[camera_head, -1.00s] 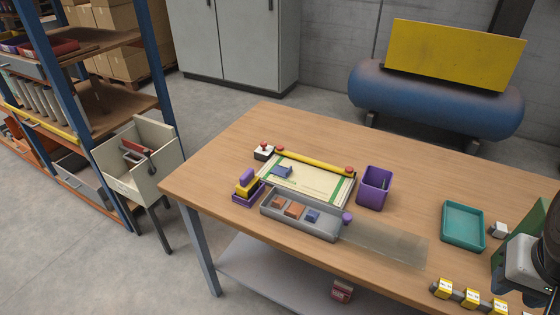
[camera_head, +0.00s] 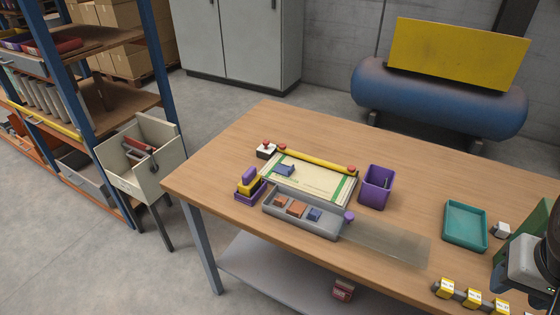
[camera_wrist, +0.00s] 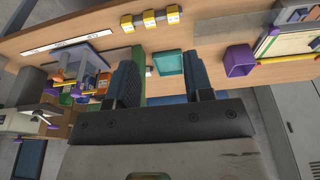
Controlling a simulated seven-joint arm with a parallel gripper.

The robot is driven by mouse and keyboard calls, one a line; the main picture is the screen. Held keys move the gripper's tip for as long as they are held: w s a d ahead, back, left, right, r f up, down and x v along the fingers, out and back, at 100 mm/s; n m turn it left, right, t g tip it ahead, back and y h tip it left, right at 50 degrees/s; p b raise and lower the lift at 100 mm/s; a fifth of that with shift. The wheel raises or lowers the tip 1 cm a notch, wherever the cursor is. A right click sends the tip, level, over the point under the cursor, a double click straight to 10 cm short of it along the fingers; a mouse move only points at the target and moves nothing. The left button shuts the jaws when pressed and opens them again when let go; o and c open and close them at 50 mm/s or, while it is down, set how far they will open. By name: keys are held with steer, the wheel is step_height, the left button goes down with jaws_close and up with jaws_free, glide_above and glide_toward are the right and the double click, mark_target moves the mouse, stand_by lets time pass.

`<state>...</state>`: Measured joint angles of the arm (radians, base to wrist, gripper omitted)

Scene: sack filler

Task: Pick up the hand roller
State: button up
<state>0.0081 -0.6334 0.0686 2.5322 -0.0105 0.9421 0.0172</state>
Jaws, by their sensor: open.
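I cannot pick out a hand roller with certainty. A yellow bar with red ends (camera_head: 315,160) lies along the far edge of a pale, green-striped board (camera_head: 308,180) on the table. A white bin (camera_head: 150,172) at the left holds a red item and dark items too small to name. My gripper (camera_wrist: 162,66) is open and empty in the wrist view, its two dark fingers apart. The teal tray (camera_wrist: 169,62) shows between them, farther off. In the head view, part of my arm shows at the right edge, well away from the board.
On the wooden table (camera_head: 400,165) stand a grey tray (camera_head: 270,208) of small blocks, a purple cup (camera_head: 376,187), a purple-and-yellow stack (camera_head: 248,186) and yellow blocks (camera_head: 472,298). A shelf rack (camera_head: 105,125) stands left. The table's back middle is clear.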

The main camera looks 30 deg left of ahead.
steer(key=o, duration=0.9)
steer(key=shift+o, duration=0.2)
steer(key=w+a+n+g, duration=0.1)
steer(key=w+a+n, duration=0.4)
steer(key=w+a, duration=0.6)
steer(key=w+a+n+g, duration=0.1)
steer(key=w+a+n, duration=0.3)
steer(key=w+a, duration=0.7)
steer(key=n, duration=0.9)
glide_above(249, 171)
steer(key=shift+g, duration=0.3)
steer(key=f, duration=0.8)
steer(key=d+f, duration=0.1)
steer(key=f, duration=0.4)
steer(key=shift+w, duration=0.15)
steer(key=shift+a+f, duration=0.25)
steer(key=shift+a, duration=0.2)
